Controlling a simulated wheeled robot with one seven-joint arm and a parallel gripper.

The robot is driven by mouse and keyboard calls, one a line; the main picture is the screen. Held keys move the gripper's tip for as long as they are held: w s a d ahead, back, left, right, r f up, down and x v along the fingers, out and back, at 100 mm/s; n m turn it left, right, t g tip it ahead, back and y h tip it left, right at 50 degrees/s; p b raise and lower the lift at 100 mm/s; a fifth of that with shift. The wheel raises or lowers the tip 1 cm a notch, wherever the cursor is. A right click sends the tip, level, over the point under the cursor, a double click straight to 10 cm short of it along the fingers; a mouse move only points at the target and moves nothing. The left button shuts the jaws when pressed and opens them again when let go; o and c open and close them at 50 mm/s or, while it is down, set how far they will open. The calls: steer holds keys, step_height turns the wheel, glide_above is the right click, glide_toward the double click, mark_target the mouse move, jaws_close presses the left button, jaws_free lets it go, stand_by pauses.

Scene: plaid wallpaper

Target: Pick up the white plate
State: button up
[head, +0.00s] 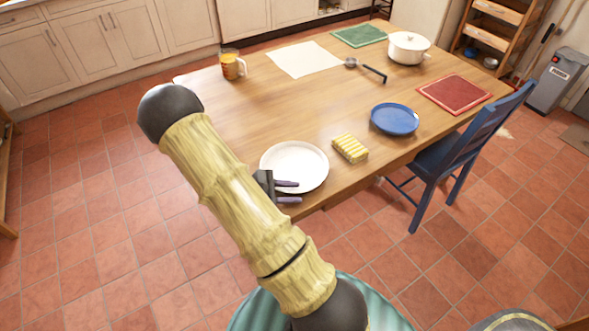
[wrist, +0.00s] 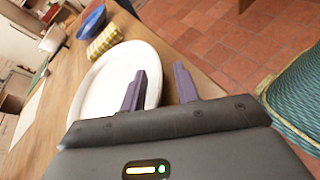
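The white plate (head: 300,161) lies near the front edge of the wooden table. It also shows in the wrist view (wrist: 105,85), filling the middle left. My gripper (head: 292,192) is at the plate's near rim, with its two purple fingers spread apart and nothing visibly held. In the wrist view, the left finger of my gripper (wrist: 161,82) overlaps the plate, and the right finger is beyond its rim. The rim runs through the gap between them. I cannot tell whether either finger touches the plate. The gripper and arm hide part of the plate's near left side in the head view.
A blue chair (head: 452,150) stands at the right table edge. A glass mug (head: 231,66), ladle (head: 366,69) and white pot (head: 408,48) are farther back.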

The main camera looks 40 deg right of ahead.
steer(key=shift+s+d+f, duration=0.15)
steer(key=shift+d, duration=0.25)
steer(key=shift+a, duration=0.1)
jaws_close()
